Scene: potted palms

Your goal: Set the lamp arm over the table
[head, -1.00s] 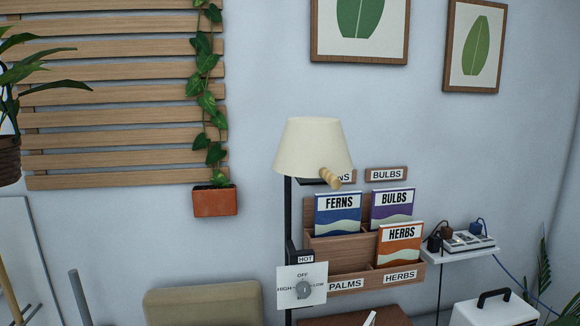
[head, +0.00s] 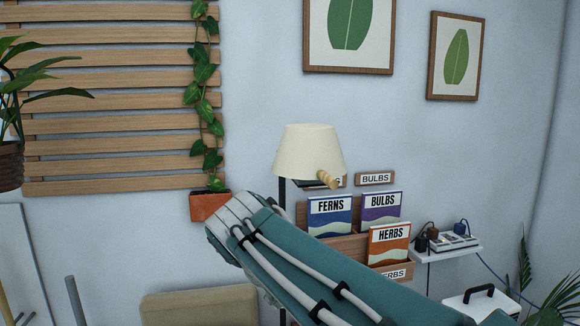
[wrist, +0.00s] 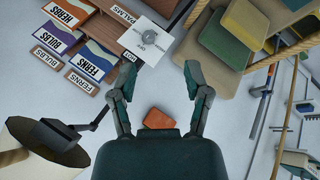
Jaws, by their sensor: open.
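The lamp has a cream shade (head: 310,150) with a wooden handle (head: 328,180) on its lower right side, and a dark upright pole below it. In the wrist view the shade (wrist: 42,148) is at the lower left, its dark arm (wrist: 95,124) reaching toward my left finger. My gripper (wrist: 160,73) is open and empty, pointing at the wall area beside the white dial plate (wrist: 148,40). It is apart from the handle. In the head view my forearm crosses the lower middle and hides the gripper's fingers. I cannot make out the table.
A wooden rack holds seed packets, including the Herbs packet (head: 389,245), right of the lamp pole. An orange pot (head: 210,206) hangs under the slatted trellis (head: 110,145). A shelf (head: 450,252) carries plugs. A padded beige seat (head: 200,307) is below. Cushions (wrist: 245,35) show in the wrist view.

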